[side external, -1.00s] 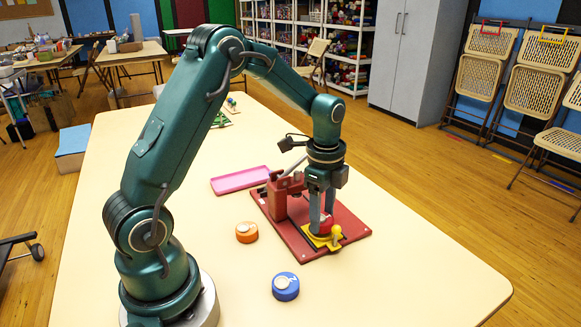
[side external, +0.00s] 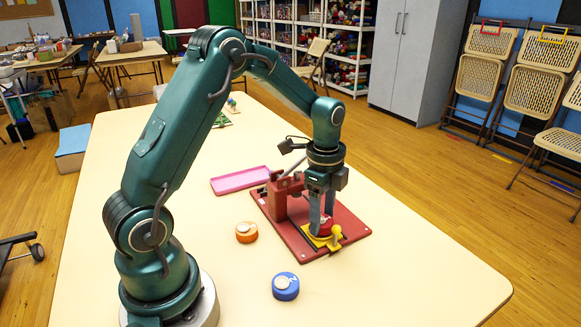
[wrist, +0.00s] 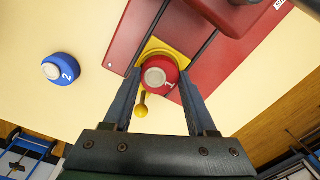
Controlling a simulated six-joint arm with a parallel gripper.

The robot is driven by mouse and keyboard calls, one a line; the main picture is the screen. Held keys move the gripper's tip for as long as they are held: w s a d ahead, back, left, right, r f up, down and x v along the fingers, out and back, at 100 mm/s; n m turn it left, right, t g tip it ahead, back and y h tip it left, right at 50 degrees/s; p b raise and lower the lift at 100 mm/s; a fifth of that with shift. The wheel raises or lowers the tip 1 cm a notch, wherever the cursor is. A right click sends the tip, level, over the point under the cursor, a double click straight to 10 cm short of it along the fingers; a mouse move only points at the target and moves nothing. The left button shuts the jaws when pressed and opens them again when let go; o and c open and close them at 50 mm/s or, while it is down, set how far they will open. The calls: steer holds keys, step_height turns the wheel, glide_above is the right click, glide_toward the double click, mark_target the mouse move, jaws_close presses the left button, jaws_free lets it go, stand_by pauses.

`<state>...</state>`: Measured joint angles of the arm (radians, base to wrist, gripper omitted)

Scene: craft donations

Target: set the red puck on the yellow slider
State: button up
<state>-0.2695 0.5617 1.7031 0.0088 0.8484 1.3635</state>
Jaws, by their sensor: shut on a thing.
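The red puck (wrist: 170,80), with a pale round top and a number 1 on its side, is between the two fingers of my gripper (wrist: 159,79). My gripper is shut on it. The puck also shows in the side view (side external: 326,227), partly hidden by the fingers. The yellow slider (side external: 317,241) is directly beneath the puck, with a round yellow knob (side external: 336,232) at its near side. In the wrist view, the slider (wrist: 150,48) shows around the puck's edge. I cannot tell whether the puck touches it.
The slider is on a red base (side external: 356,228) with dark rails and a red press body (side external: 279,203) with a lever. An orange puck (side external: 246,232) and a blue puck (side external: 286,287) stand left of it. A pink tray (side external: 240,181) lies behind. The table's near right is clear.

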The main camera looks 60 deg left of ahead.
mark_target(322, 221)
steer(key=shift+f, duration=0.35)
steer(key=o, duration=1.1)
steer(key=shift+s+d+r, duration=0.1)
steer(key=shift+s+r, duration=0.05)
steer(key=shift+r, duration=5.35)
